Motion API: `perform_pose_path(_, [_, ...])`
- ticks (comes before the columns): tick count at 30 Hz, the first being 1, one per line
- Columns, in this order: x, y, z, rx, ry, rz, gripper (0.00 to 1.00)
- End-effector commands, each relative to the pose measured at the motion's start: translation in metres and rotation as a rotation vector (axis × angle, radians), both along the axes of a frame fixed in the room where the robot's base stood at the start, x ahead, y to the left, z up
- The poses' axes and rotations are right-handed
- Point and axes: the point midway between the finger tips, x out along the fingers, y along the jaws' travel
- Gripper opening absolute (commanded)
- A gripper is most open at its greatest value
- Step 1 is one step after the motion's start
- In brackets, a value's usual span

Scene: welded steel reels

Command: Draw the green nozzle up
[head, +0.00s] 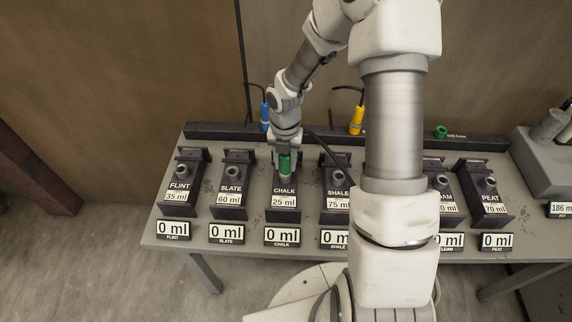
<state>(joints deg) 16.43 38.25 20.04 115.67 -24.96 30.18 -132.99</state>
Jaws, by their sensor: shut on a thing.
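The green nozzle (284,163) is upright at the CHALK unit (284,200), over or in its top opening; I cannot tell how deep it sits. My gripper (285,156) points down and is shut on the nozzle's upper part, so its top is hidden. The CHALK plate reads 25 ml, and the display in front (283,234) reads 0 ml.
A blue nozzle (265,115) and a yellow nozzle (357,119) stand at the back rail (220,131). FLINT (181,190) and SLATE (231,192) units are left of CHALK, SHALE (337,195) right. My arm hides part of the right side. A grey block (540,160) stands far right.

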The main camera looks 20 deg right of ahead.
Motion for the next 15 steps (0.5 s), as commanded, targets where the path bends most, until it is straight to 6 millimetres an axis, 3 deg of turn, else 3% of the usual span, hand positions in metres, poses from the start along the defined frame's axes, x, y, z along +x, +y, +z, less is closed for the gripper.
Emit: perform_pose_path(15, [0.000, 0.000, 0.019, 0.000, 0.000, 0.000, 0.00])
